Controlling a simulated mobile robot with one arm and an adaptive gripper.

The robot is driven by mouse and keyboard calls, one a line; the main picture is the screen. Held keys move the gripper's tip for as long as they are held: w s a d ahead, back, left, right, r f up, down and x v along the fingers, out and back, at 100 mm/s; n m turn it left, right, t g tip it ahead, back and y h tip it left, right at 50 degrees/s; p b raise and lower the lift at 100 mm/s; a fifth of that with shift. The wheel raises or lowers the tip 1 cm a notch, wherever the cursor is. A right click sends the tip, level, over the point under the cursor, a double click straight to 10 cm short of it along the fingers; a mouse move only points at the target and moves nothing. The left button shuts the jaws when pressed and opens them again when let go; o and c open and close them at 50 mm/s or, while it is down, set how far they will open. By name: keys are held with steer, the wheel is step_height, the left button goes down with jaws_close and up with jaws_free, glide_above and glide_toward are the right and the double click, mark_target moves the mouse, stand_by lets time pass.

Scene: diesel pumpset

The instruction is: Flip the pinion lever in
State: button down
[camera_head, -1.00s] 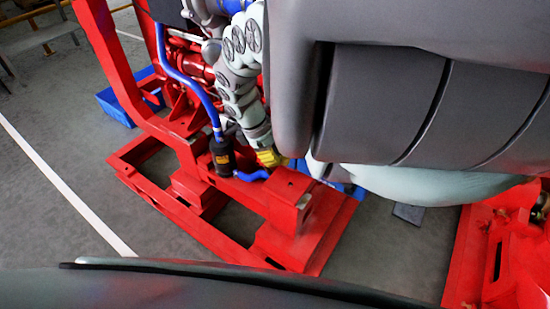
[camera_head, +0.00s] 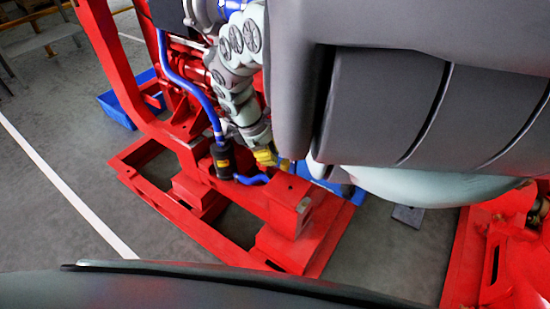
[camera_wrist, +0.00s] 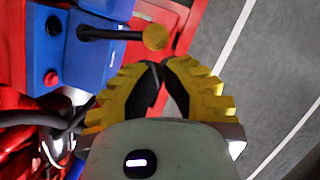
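In the wrist view, a lever with a black rod and a round, dull-yellow knob (camera_wrist: 155,37) sticks out to the right from a blue box (camera_wrist: 90,55). It looks like the pinion lever. My gripper (camera_wrist: 161,66) has yellow ribbed fingers with black inner sides. The fingertips are drawn together with nothing visible between them, just below the knob in the picture; I cannot tell if they touch it. In the head view my gripper (camera_head: 273,159) is small beside the red frame, and the lever cannot be made out there.
The red pumpset base frame (camera_head: 292,205) stands below my arm, with a blue hose (camera_head: 186,82) and a black cylinder (camera_head: 222,160) close to the gripper. A blue tray (camera_head: 120,108) lies behind. Grey floor with a white line is open at the left.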

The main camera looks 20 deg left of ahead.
steer(key=p+v, duration=0.3)
steer(key=v, duration=0.4)
steer(key=shift+r+p, duration=0.15)
steer(key=shift+p, duration=0.15)
steer(key=shift+a, duration=0.1)
